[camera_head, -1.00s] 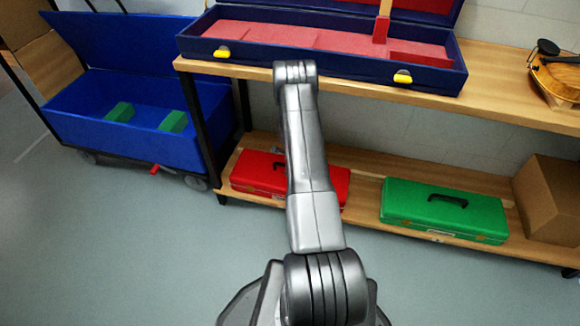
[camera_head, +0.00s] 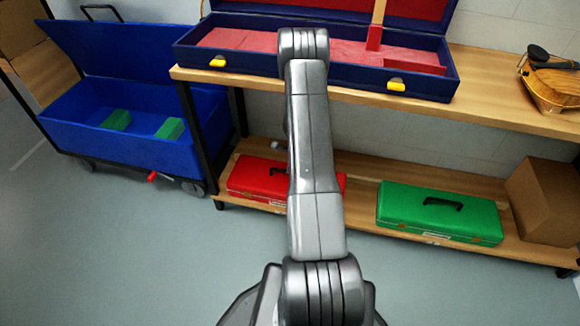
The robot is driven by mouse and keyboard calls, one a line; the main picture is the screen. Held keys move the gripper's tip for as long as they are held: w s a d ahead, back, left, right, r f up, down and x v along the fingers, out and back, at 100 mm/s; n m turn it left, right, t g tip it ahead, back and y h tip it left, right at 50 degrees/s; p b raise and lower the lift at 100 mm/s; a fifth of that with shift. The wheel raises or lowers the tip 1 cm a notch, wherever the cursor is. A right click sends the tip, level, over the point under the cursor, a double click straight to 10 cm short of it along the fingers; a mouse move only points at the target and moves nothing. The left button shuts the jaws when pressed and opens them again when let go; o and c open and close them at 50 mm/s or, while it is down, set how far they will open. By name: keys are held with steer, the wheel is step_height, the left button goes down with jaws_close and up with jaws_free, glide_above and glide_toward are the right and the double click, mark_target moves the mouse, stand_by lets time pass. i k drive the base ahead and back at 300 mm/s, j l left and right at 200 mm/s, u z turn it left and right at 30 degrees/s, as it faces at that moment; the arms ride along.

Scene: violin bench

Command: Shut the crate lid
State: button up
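The blue crate (camera_head: 120,145) stands on a wheeled cart at the left, with its blue lid (camera_head: 140,55) raised and tilted back, so the crate is open. Two green blocks lie inside it; the left one (camera_head: 117,120) and the right one (camera_head: 170,129) are apart. My arm rises through the middle of the view, to the right of the crate. My gripper does not show; it seems hidden behind my own arm or out of the picture.
A wooden bench (camera_head: 500,105) holds an open blue violin case (camera_head: 320,75) and a violin (camera_head: 552,80). On the lower shelf are a red case (camera_head: 250,176), a green case (camera_head: 440,212) and a cardboard box (camera_head: 545,200). Grey floor (camera_head: 100,260) is clear in front.

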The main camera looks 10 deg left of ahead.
mark_target(140, 52)
steer(key=u, duration=1.55)
